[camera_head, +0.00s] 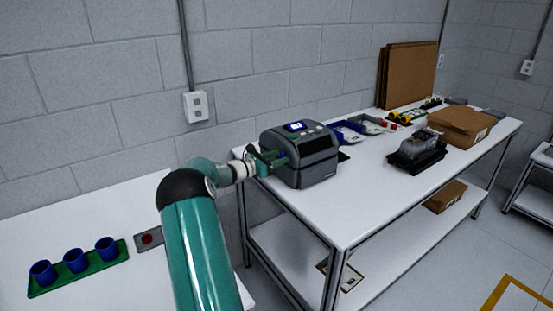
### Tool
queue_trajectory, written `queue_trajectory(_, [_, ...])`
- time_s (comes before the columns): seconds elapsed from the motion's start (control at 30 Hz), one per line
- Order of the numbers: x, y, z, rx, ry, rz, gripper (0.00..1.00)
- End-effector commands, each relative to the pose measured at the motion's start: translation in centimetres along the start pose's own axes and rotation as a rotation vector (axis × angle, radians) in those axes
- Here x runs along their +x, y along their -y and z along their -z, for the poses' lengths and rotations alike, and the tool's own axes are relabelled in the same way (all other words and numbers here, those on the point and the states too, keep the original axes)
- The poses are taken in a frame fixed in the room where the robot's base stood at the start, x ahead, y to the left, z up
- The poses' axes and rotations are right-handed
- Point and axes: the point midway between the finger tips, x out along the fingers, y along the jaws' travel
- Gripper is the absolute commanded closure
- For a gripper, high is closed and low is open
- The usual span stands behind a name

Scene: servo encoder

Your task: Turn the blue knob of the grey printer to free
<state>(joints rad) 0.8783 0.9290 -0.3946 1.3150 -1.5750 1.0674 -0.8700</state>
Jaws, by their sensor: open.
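The grey printer (313,165) stands on the near left end of the long white table, with a small lit blue screen (296,127) and buttons on its sloped top. My gripper (272,159) is at the printer's left side, with its open fingers close against that face. I cannot tell whether the fingers touch the printer. The blue knob cannot be made out; my gripper covers that part of the printer. The knob's setting cannot be read.
Blue and grey trays (347,134) lie behind the printer. A black device (417,152) and a cardboard box (461,127) stand farther right. A green tray (80,270) with blue cups is on the left table. The white tabletop in front of the printer is clear.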

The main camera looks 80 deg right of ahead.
Motion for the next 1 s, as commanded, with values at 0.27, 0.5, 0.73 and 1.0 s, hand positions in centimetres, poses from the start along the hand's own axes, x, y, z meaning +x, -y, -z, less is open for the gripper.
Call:
queue_trajectory(0.27, [-0.02, -0.01, 0.01, 0.0, 0.0, 0.0, 0.68])
queue_trajectory(0.5, [-0.03, -0.01, 0.0, 0.0, 0.0, 0.0, 0.99])
queue_trajectory(0.73, [-0.08, -0.05, 0.01, 0.025, 0.0, -0.001, 0.99])
queue_trajectory(1.0, [-0.13, -0.07, 0.07, 0.151, 0.0, -0.001, 0.99])
